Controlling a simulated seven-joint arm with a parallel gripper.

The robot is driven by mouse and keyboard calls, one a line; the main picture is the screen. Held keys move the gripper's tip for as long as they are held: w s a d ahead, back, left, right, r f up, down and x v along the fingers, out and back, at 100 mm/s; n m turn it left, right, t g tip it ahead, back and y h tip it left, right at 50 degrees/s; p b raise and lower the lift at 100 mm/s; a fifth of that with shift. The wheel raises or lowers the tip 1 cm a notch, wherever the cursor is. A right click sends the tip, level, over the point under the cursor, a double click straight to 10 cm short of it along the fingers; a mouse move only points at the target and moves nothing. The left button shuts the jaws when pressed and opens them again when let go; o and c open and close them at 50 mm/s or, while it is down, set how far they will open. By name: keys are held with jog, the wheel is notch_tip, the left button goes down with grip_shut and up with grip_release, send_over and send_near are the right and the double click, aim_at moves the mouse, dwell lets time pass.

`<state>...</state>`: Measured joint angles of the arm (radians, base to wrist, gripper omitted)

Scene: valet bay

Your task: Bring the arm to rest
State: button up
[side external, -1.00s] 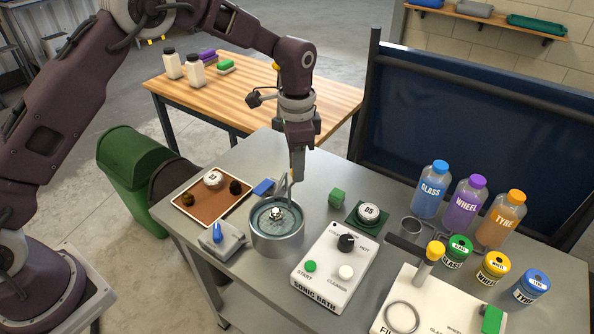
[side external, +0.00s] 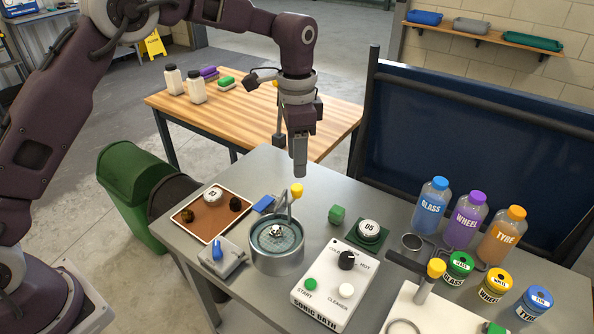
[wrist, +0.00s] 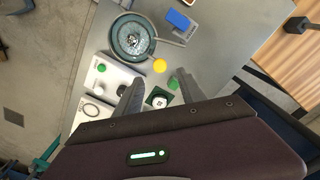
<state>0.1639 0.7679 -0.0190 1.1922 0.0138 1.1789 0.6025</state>
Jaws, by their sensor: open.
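My gripper (side external: 300,172) hangs pointing down above the steel table (side external: 355,205), just above the yellow knob (side external: 296,190) of the round sonic bath tank (side external: 277,262). It is empty. In the wrist view its two fingers (wrist: 161,82) are spread apart, and the yellow knob (wrist: 159,66) lies beyond them, clear of both. The tank holds liquid and a small metallic part (side external: 276,230). The tank also shows in the wrist view (wrist: 117,42).
The white sonic bath panel (side external: 318,310) stands beside the tank. Bottles (side external: 430,208) and jars (side external: 534,303) stand right. A dark blue panel (side external: 470,130) rises behind.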

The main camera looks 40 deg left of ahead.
jog(key=s+a+r+n+t, duration=0.1)
jog(key=s+a+r+n, duration=0.15)
jog(key=s+r, duration=0.45)
jog(key=s+a+r+n+t, duration=0.2)
jog(key=s+a+r, duration=0.1)
jog(key=s+r, duration=0.5)
jog(key=s+a+f+n+t, duration=0.1)
jog(key=s+n, duration=0.1)
jog(key=s, duration=0.7)
jog(key=s+a+f+n+t, duration=0.1)
jog(key=s+a+f+n, duration=0.1)
jog(key=s, duration=0.6)
jog(key=shift+s+t, duration=0.3)
jog(key=shift+s, duration=0.05)
jog(key=shift+n, duration=0.25)
